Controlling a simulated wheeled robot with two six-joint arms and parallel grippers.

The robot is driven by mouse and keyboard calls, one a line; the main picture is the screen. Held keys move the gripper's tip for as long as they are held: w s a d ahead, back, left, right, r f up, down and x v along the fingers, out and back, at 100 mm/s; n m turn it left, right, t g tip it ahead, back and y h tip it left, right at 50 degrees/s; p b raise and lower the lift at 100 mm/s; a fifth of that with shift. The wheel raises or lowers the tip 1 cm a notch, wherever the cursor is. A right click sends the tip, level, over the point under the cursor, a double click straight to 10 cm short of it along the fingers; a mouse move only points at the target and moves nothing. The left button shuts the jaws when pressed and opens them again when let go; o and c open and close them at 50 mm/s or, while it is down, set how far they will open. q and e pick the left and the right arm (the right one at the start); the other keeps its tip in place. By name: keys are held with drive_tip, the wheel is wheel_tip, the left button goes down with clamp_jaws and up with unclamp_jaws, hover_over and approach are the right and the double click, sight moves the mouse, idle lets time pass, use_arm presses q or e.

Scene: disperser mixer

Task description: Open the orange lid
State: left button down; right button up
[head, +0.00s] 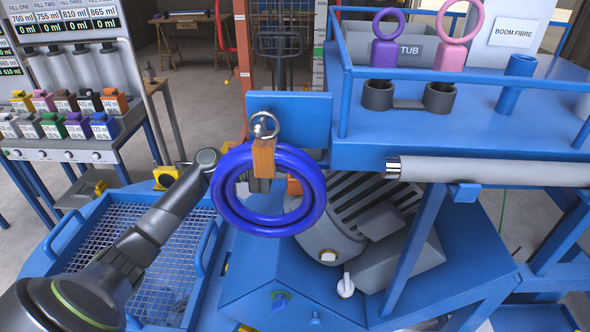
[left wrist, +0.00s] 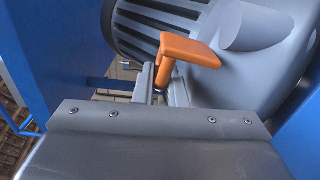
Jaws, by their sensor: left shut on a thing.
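An orange lid handle (left wrist: 188,50), a flat tab on a short stem, shows in the left wrist view against the grey ribbed motor housing (left wrist: 260,70). My left gripper (left wrist: 160,82) is shut on the handle's stem. In the head view, a small part of the orange handle (head: 294,187) shows through the blue ring, beside the motor. My left arm reaches in from the left, and its gripper is mostly hidden behind the ring. The rest of the lid cannot be made out. My right gripper is in neither view.
A blue mesh-bottomed tray (head: 75,252) lies below my left arm. A blue shelf (head: 400,146) with a grey roller (head: 490,171) stands at the right.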

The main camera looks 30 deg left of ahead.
use_arm(q)
drive_tip(key=shift+w+a+f+n, duration=0.15)
drive_tip(key=shift+w+n, duration=0.15)
drive_tip(key=shift+n, duration=0.5)
drive_tip(key=c, duration=1.5)
unclamp_jaws()
drive_tip(key=shift+c, duration=0.2)
drive_tip(key=shift+o, duration=0.2)
drive_tip(key=shift+s, duration=0.1)
drive_tip(key=shift+f, duration=0.2)
